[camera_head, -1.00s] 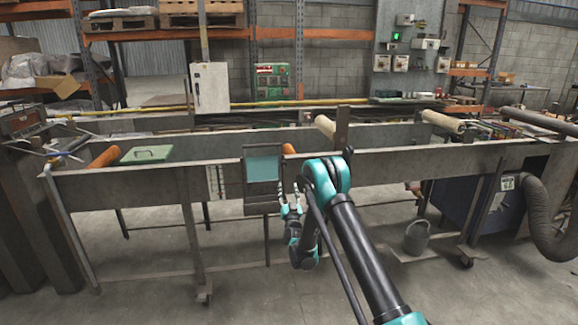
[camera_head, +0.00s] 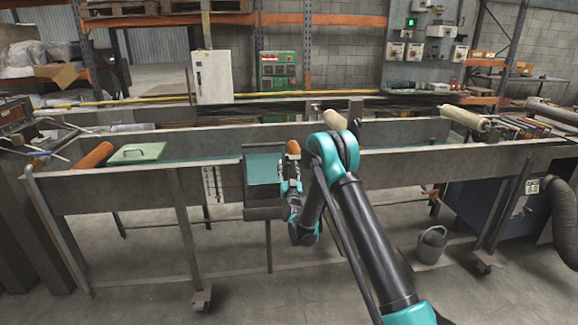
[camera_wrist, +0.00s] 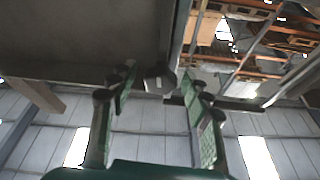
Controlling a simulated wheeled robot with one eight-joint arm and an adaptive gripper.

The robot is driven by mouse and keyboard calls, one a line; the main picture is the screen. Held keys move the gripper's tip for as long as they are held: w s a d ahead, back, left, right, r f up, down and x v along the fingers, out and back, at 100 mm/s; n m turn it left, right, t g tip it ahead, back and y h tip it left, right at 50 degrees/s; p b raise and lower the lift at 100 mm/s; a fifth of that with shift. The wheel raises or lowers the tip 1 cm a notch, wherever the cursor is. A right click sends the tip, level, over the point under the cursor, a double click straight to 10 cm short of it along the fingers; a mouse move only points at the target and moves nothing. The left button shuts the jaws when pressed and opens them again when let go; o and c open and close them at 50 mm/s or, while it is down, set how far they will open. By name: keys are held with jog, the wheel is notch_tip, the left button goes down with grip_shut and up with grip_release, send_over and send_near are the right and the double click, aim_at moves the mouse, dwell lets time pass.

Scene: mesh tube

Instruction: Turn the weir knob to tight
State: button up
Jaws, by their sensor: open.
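A dark round knob (camera_wrist: 159,77) with a small pale mark shows in the wrist view, at the lower edge of a grey metal panel (camera_wrist: 85,40). I take it for the weir knob. My gripper (camera_wrist: 157,84) is open, with one finger on each side of the knob in the picture; I cannot tell whether they touch it. In the head view my gripper (camera_head: 291,168) points up beside the teal-filled weir box (camera_head: 262,170) on the front of the long grey tank (camera_head: 110,199). The knob cannot be made out there, and its setting is not readable.
Tank legs (camera_head: 187,245) stand left of my arm.

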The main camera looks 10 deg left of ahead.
jog(key=shift+c, duration=0.4)
grip_shut()
jog(key=shift+m+h, duration=0.7)
jog(key=shift+m, duration=0.5)
jog(key=shift+o, duration=0.4)
grip_release()
jog(key=shift+n, duration=0.3)
